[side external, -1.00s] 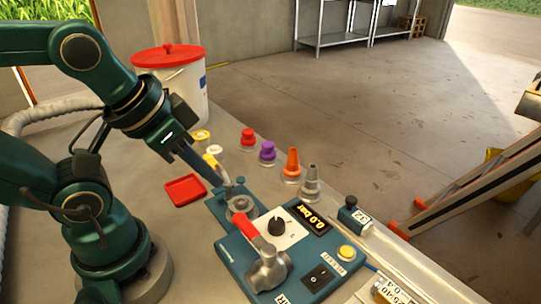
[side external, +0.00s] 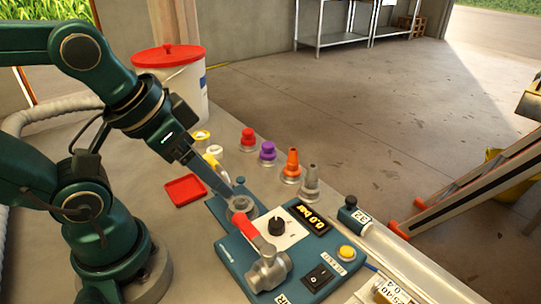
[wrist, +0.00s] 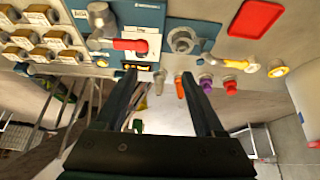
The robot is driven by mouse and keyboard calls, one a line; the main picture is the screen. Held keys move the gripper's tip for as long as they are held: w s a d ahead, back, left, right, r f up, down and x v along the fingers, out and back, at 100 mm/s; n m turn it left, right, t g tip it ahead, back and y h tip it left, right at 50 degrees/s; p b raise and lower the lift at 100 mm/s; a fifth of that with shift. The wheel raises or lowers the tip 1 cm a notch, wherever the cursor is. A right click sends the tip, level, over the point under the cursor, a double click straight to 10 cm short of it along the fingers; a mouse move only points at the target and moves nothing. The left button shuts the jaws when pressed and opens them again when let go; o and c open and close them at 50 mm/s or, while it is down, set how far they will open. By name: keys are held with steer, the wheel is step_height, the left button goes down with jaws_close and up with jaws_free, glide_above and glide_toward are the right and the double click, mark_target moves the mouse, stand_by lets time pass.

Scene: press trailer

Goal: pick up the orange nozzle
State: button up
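The orange nozzle (side external: 292,163) stands upright on the table in the side view, in a row between the purple nozzle (side external: 267,151) and the grey nozzle (side external: 310,178). In the wrist view the orange nozzle (wrist: 179,88) shows between my two fingers, nearer the right one.
A red nozzle (side external: 248,138) stands behind the purple one. The blue panel (side external: 232,250) carries a red-handled valve (side external: 268,270) and a display. A red tray (side external: 185,190) and a white bucket (side external: 185,88) are to the left. Labelled blocks (wrist: 40,37) show in the wrist view.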

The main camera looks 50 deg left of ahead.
steer(key=w+r+m, duration=0.4)
steer(key=w+r, duration=0.1)
steer(key=w, duration=0.1)
steer(key=m+g+h, duration=0.1)
steer(key=g, duration=0.1)
glide_above(293, 161)
step_height(293, 161, down, 8)
steer(key=shift+g, duration=0.4)
steer(key=f, duration=0.3)
steer(key=a+f, duration=0.1)
steer(key=f, duration=0.2)
steer(key=shift+s+a, duration=0.2)
steer(key=f, duration=0.2)
steer(key=w+f, duration=0.1)
steer(key=shift+d+f+n, duration=0.2)
steer(key=shift+f+n, duration=0.1)
steer(key=shift+f, duration=0.1)
steer(key=shift+w+f, duration=0.1)
steer(key=shift+f, duration=0.35)
